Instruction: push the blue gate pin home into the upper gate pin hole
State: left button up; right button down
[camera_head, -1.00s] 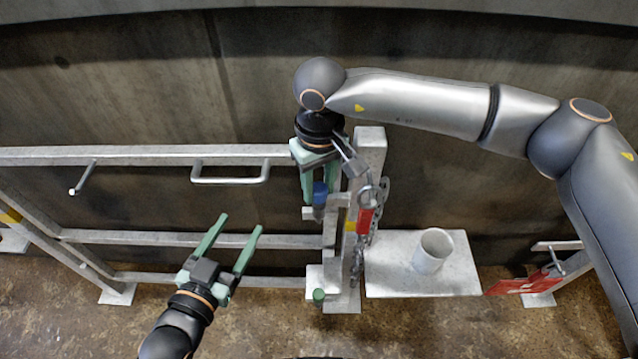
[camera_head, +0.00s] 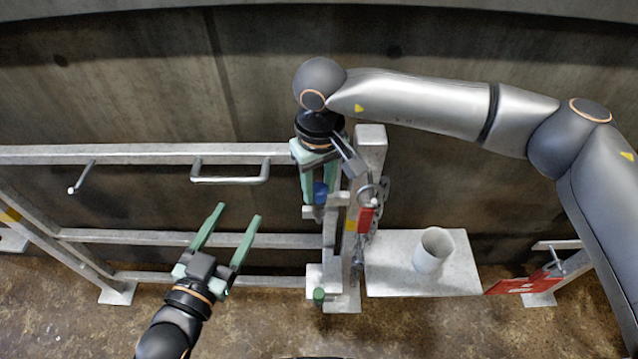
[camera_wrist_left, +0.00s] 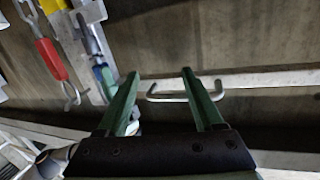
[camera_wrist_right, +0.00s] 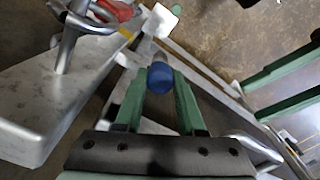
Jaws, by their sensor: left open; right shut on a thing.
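The blue gate pin (camera_head: 320,192) is at the gate's right end, beside the post (camera_head: 368,160). My right gripper (camera_head: 320,188) comes down from above and is shut on it. In the right wrist view the round blue head (camera_wrist_right: 160,77) sits between the green fingers. The upper gate pin hole is hidden; a small bracket (camera_head: 314,212) shows just below the pin. I cannot tell how deep the pin sits. My left gripper (camera_head: 240,212) is open and empty in front of the gate, left of the pin. In the left wrist view its fingers (camera_wrist_left: 158,82) are apart.
The gate (camera_head: 150,152) has a U-shaped handle (camera_head: 230,180). A red tag (camera_head: 366,218) and chain hang on the post. A white cup (camera_head: 433,250) stands on the grey plate (camera_head: 400,280) to the right. A green-topped pin (camera_head: 319,296) is at the lower bracket.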

pick_arm(q)
jog(key=shift+w+r, duration=0.1)
jog(key=shift+r, duration=0.3)
pick_arm(e)
jog(key=shift+f, duration=0.1)
pick_arm(q)
jog(key=shift+r+t, duration=0.3)
jog(key=shift+r, duration=0.25)
jog(key=shift+d+r+m+t+h+b, duration=0.1)
jog(key=shift+r+m+t+h+b, duration=0.2)
jog(key=shift+r, duration=0.35)
pick_arm(e)
jog(key=shift+f, duration=0.25)
pick_arm(q)
jog(key=shift+r, duration=0.3)
jog(key=shift+r, duration=0.3)
pick_arm(e)
jog(key=shift+f, duration=0.15)
pick_arm(q)
jog(key=shift+r+t+h, duration=0.3)
jog(key=shift+r, duration=0.1)
pick_arm(e)
jog(key=shift+s+f, duration=0.1)
pick_arm(q)
jog(key=shift+r, duration=0.1)
pick_arm(e)
jog(key=shift+f, duration=0.1)
